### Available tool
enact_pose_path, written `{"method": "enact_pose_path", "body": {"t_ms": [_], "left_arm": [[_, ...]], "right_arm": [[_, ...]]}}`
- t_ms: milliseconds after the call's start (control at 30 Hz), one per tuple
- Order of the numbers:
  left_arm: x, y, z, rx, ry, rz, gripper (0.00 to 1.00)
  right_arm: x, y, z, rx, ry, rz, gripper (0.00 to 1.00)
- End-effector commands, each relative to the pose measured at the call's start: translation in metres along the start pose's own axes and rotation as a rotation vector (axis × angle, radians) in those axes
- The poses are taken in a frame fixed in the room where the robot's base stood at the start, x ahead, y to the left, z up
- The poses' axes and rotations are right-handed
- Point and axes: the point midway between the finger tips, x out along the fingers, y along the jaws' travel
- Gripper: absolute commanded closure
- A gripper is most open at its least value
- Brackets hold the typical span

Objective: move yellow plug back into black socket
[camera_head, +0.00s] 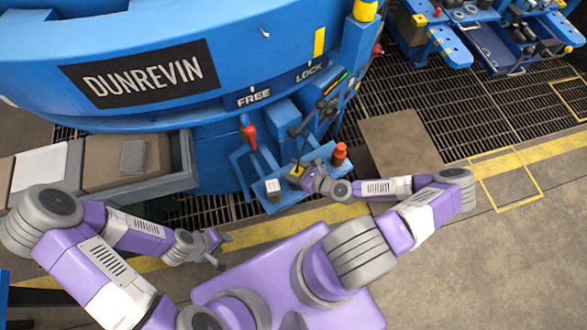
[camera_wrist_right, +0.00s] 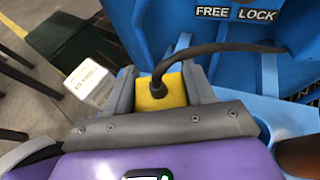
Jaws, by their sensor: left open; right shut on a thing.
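The yellow plug (camera_wrist_right: 172,92) sits between the two grey fingers of my right gripper (camera_wrist_right: 161,84) in the right wrist view, with a thick black cable running from it to the right. In the head view the right gripper (camera_head: 307,178) is over the blue shelf of the machine, and the plug (camera_head: 297,170) shows as a small yellow spot. I cannot clearly pick out the black socket; the gripper may hide it. My left gripper (camera_head: 217,249) is open and empty, above the floor left of my base.
A white block (camera_head: 273,187) and an orange-red cylinder (camera_head: 340,152) stand on the blue shelf (camera_head: 284,203) on either side of the right gripper. A red-handled lever (camera_head: 249,136) rises behind. A grey-edged bench (camera_head: 187,160) is at left. Open floor lies at right.

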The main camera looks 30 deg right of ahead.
Motion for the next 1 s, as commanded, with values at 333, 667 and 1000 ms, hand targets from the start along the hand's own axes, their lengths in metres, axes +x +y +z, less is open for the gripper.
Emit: {"method": "enact_pose_path", "body": {"t_ms": [333, 667, 1000], "left_arm": [[0.0, 0.0, 0.0, 0.0, 0.0, 0.0, 0.57], [0.0, 0.0, 0.0, 0.0, 0.0, 0.0, 0.57], [0.0, 0.0, 0.0, 0.0, 0.0, 0.0, 0.57]], "right_arm": [[0.003, -0.001, -0.007, 0.0, -0.001, -0.001, 0.79], [0.004, 0.0, -0.009, 0.0, 0.0, 0.0, 0.36], [-0.007, -0.001, -0.009, 0.002, 0.0, -0.003, 0.36]]}}
